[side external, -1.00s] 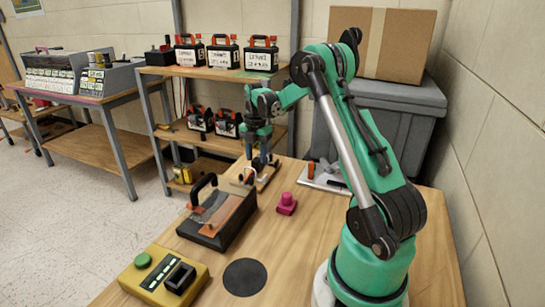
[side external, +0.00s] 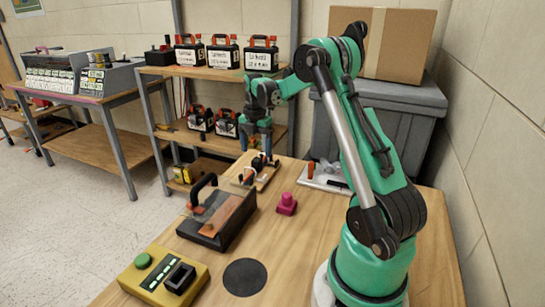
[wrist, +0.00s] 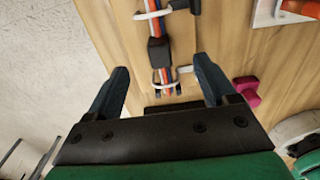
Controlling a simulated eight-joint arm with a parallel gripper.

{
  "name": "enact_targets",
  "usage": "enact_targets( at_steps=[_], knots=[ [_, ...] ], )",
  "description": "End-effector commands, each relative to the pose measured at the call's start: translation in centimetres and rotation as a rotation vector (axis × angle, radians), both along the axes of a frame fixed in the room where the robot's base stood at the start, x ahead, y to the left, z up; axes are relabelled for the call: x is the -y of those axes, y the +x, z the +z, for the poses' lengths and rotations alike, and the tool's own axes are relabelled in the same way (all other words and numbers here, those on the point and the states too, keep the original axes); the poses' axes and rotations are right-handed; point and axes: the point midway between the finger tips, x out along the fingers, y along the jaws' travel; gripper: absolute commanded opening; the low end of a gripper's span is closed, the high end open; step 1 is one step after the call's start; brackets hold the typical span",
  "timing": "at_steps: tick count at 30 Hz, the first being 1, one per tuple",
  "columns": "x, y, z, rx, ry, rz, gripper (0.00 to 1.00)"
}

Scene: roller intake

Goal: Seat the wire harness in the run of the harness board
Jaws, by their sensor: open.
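The wire harness (wrist: 158,52), a strip of blue, orange and white wires with a black block around it, lies lengthwise on the wooden harness board in the wrist view. White loops cross it above and below the block. The harness board (side external: 262,181) shows small at the far end of the table in the side view. My gripper (wrist: 162,74) is open, its two fingers apart on either side of the harness's lower end, with nothing between them in grip. In the side view my gripper (side external: 257,148) hangs above the board. How deep the wires sit is unclear.
A pink block (side external: 287,203) and a pale plate with an orange-handled part (side external: 325,177) lie right of the board. A black case with a clear lid (side external: 218,213), a yellow button box (side external: 163,276) and a black disc (side external: 245,277) are nearer. Table between disc and pink block is clear.

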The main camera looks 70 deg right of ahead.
Motion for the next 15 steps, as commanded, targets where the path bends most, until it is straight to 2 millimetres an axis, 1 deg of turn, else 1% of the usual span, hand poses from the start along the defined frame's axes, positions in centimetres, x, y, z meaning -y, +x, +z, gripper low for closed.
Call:
enact_targets(
  at_steps=[4,7,11,15],
  knots=[
    [0.0,0.0,0.3,0.000,0.000,0.000,0.78],
    [0.0,0.0,1.3,0.000,0.000,0.000,0.78],
    [0.0,0.0,3.8,0.000,0.000,0.000,0.78],
    [0.0,0.0,6.9,0.000,0.000,0.000,0.78]
  ],
)
